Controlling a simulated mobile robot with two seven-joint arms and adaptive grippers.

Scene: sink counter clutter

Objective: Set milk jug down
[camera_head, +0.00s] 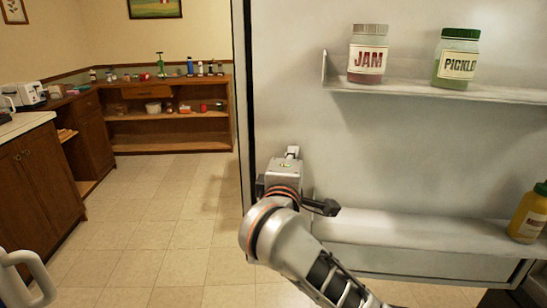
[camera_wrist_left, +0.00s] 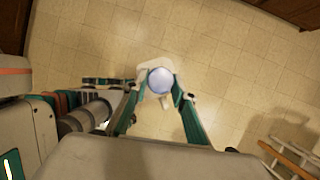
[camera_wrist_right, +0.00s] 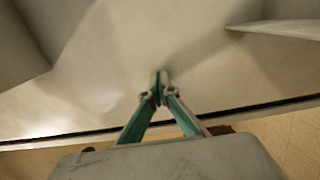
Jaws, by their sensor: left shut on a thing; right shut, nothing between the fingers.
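The milk jug (camera_wrist_left: 143,72) shows from above in the left wrist view, with a pale round top (camera_wrist_left: 160,80) and a white body partly hidden by the fingers. My left gripper (camera_wrist_left: 161,93) is shut on it, one finger on each side, with floor visible beyond. A white handle-like part (camera_head: 38,274), probably the jug's, shows at the lower left of the head view. My right gripper (camera_head: 291,154) is shut and empty in front of the open fridge door (camera_head: 400,150). Its closed fingertips also show in the right wrist view (camera_wrist_right: 162,82), close to the door's inner face; contact cannot be told.
A jam jar (camera_head: 368,54) and a pickle jar (camera_head: 456,58) stand on the upper door shelf (camera_head: 430,93). A yellow bottle (camera_head: 530,212) stands on the lower one. A wooden counter (camera_head: 45,175) is at left, a low shelf unit (camera_head: 170,120) behind. The floor (camera_head: 165,200) between is clear.

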